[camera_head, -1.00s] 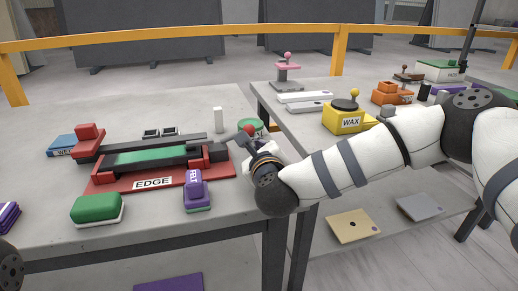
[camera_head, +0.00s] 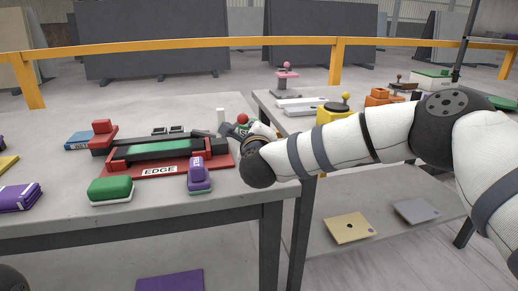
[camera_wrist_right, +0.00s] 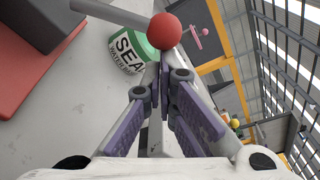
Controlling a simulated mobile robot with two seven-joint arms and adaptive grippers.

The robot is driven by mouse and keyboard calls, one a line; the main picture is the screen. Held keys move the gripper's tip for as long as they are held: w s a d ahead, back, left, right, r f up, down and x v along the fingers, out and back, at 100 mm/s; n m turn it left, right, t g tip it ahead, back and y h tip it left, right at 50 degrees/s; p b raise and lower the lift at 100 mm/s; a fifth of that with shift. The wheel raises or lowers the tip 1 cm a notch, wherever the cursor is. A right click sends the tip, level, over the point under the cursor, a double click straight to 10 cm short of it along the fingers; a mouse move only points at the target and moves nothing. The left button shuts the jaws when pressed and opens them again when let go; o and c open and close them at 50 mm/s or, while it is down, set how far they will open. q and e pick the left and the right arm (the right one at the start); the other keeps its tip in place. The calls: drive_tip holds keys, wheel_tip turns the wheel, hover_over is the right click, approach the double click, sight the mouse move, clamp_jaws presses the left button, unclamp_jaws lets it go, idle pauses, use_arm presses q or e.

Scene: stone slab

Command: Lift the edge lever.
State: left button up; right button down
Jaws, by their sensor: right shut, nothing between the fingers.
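The edge lever is a grey rod ending in a red ball (camera_head: 243,118), at the right end of the red EDGE machine (camera_head: 160,170) on the left table. In the right wrist view the red ball (camera_wrist_right: 164,31) is large, with the rod running to the upper left. My right gripper (camera_wrist_right: 163,65) is shut and empty, its purple-padded fingertips just below the ball in that picture. I cannot tell whether they touch it. In the head view my own wrist partly hides this gripper.
A green-and-white can (camera_wrist_right: 131,45) stands close beside the fingers. A purple FELT block (camera_head: 199,176) and a green block (camera_head: 110,190) lie at the machine's front. A white cylinder (camera_head: 221,117) stands behind. A gap separates the right table, which holds a yellow WAX block (camera_head: 333,113).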

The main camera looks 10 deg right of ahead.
drive_tip(key=shift+a+r+n, duration=0.2)
drive_tip(key=shift+r+n, duration=0.2)
drive_tip(key=shift+r, duration=0.25)
drive_tip(key=shift+a+r+n+t, duration=0.15)
drive_tip(key=shift+r+n+t, duration=0.15)
drive_tip(key=shift+r+n, duration=0.1)
use_arm(q)
drive_tip(key=shift+w+r+t+p, duration=0.4)
drive_tip(key=shift+w+r+p, duration=0.55)
drive_tip(key=shift+r, duration=0.25)
use_arm(e)
drive_tip(key=shift+w+a+r+n+t+h, duration=0.2)
drive_tip(key=shift+a+r+n, duration=0.45)
drive_tip(key=shift+n, duration=0.5)
drive_tip(key=shift+s+a+r+n+t+h, duration=0.2)
drive_tip(key=shift+a+r+n, duration=0.3)
drive_tip(key=shift+a+n, duration=0.5)
drive_tip(key=shift+w+a+r+n+t+h, duration=0.15)
drive_tip(key=shift+a+r+n+t, duration=0.3)
drive_tip(key=shift+n, duration=0.9)
drive_tip(key=shift+a+r, duration=0.15)
drive_tip(key=shift+a, duration=0.05)
